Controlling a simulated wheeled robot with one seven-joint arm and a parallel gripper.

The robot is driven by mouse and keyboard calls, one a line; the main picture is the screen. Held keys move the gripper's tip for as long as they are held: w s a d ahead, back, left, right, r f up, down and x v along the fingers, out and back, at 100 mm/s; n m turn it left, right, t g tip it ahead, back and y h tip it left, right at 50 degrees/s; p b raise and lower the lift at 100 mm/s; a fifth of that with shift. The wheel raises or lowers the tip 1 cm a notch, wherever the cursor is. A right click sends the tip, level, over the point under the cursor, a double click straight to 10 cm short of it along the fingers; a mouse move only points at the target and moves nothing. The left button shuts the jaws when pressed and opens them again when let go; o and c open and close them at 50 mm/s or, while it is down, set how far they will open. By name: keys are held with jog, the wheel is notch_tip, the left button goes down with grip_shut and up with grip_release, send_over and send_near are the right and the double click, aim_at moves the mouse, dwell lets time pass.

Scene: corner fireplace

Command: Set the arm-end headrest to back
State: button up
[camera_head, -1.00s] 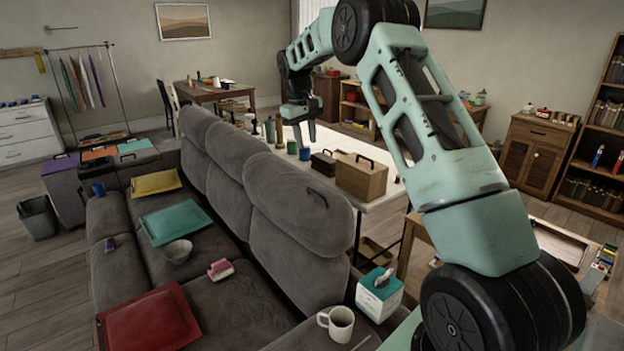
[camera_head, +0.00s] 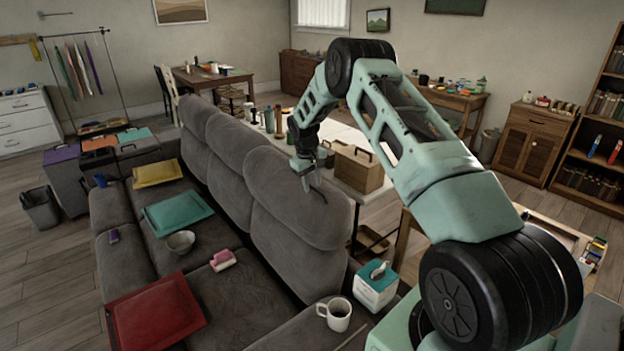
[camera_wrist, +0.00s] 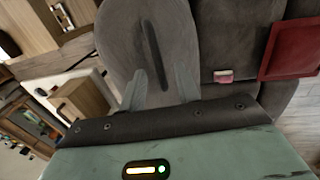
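The grey sofa has a row of padded headrests along its back. The arm-end headrest (camera_head: 292,222) is the nearest one, beside the armrest with the mug, and it stands upright. It fills the upper middle of the wrist view (camera_wrist: 122,48), with a dark, narrow handle strip (camera_wrist: 155,55) down its face. My gripper (camera_head: 316,194) is at the upper part of this headrest, pointing down. In the wrist view its two fingers (camera_wrist: 160,88) are apart, with nothing between them and the strip just beyond. I cannot tell whether they touch the headrest.
A white mug (camera_head: 336,314) and a tissue box (camera_head: 376,290) are near the armrest. A red folder (camera_head: 155,318), a bowl (camera_head: 181,242) and a pink-and-white item (camera_head: 223,260) lie on the seats. Behind the sofa, a table holds a wooden box (camera_head: 357,170) and bottles.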

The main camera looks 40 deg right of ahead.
aim_at(336, 180)
jog(key=shift+f, duration=0.15)
jog(key=shift+c, duration=0.2)
grip_shut()
jog(key=d+y+b, duration=0.1)
jog(key=d, duration=0.2)
jog(key=d+y+b, duration=0.1)
jog(key=d, duration=0.2)
jog(key=d+b, duration=0.2)
jog(key=d, duration=0.2)
jog(key=shift+s+d+f+y, duration=0.1)
jog(key=shift+s+f+y, duration=0.15)
jog(key=shift+f+y, duration=0.15)
jog(key=shift+s+d+r, duration=0.1)
jog(key=shift+d+r, duration=0.1)
jog(key=shift+d, duration=0.05)
jog(key=shift+o, duration=0.2)
grip_release()
jog(key=shift+d+f, duration=0.1)
jog(key=shift+d, duration=0.15)
jog(key=shift+a, duration=0.15)
